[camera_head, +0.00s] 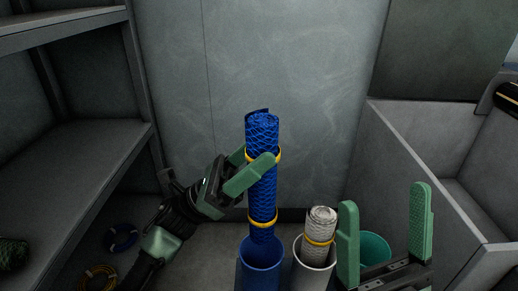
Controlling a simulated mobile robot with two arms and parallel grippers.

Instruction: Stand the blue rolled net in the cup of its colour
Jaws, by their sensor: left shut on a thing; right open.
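The blue rolled net (262,190) is upright, with two yellow bands around it. My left gripper (262,167) is shut on its upper middle, just below the upper band. The net's lower end is at the mouth of the blue cup (261,267) and appears to be inside it; the cup's front wall hides the bottom end, so I cannot tell how deep it sits. My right gripper (384,225) is open and empty, to the right of the white cup and in front of the green cup.
A white rolled net (320,226) stands in a white cup (313,277) beside the blue cup. A green cup (375,247) is further right. Grey shelves (80,160) stand left, a grey bin (430,170) right. Coiled ropes (122,238) lie on the floor at left.

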